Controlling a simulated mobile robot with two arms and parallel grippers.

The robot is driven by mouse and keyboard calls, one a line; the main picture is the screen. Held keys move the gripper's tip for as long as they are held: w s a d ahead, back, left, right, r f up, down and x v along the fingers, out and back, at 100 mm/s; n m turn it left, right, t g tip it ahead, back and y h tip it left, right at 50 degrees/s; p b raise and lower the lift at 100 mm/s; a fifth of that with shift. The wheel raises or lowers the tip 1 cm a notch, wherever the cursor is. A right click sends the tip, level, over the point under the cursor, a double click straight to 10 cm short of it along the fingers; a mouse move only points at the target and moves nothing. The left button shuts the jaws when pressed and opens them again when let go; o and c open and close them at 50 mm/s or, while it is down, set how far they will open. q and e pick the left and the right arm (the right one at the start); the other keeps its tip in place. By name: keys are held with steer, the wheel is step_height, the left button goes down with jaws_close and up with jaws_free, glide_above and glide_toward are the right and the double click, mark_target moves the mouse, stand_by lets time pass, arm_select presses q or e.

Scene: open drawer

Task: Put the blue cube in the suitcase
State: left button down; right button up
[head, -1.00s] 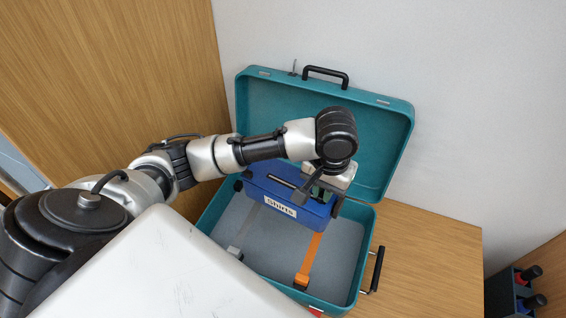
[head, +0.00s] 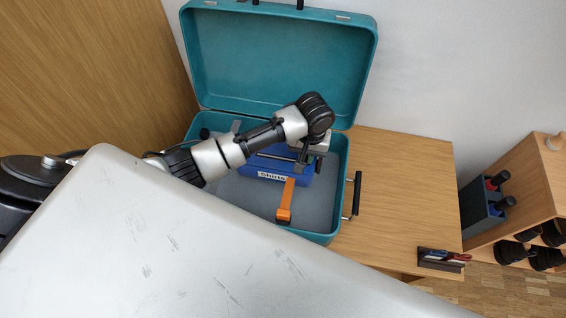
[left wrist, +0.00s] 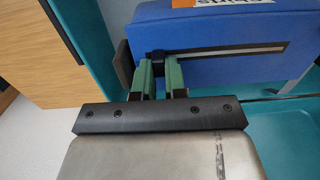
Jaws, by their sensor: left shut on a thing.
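The blue cube (head: 301,180) is a blue fabric box with a "Shirts" label and a dark zip line. It is within the open teal suitcase (head: 338,190), toward the back, near the hinge. Whether it touches the grey floor is unclear. My left gripper (head: 304,157) comes down from above and is shut at the cube's edge. In the left wrist view, its green fingertips (left wrist: 159,72) close on a dark part at the edge of the cube (left wrist: 220,38). My arm hides part of the cube. My right gripper is not in view.
The suitcase lid (head: 280,60) stands open against the wall. An orange strap (head: 287,198) lies on the suitcase floor. The wooden top (head: 400,190) to the right is mostly clear. A dark holder (head: 484,206) and a wooden shelf (head: 535,190) stand farther right.

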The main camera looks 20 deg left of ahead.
mark_target(287, 164)
arm_select(q)
steer(key=s+a+f, duration=0.1)
steer(key=a, duration=0.1)
steer(key=s+a+f, duration=0.2)
steer(key=shift+s+a+f, duration=0.1)
steer(key=shift+s+f, duration=0.05)
step_height(287, 164, down, 3)
steer(key=shift+f+b, duration=0.1)
steer(key=shift+b, duration=0.4)
steer(key=shift+f, duration=0.3)
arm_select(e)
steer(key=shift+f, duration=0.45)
arm_select(q)
steer(key=shift+f, duration=0.1)
steer(key=c, duration=1.2)
jaws_free()
steer(key=r+p, duration=0.2)
steer(key=r, duration=1)
steer(key=shift+w+r, duration=0.1)
steer(key=shift+w, duration=0.1)
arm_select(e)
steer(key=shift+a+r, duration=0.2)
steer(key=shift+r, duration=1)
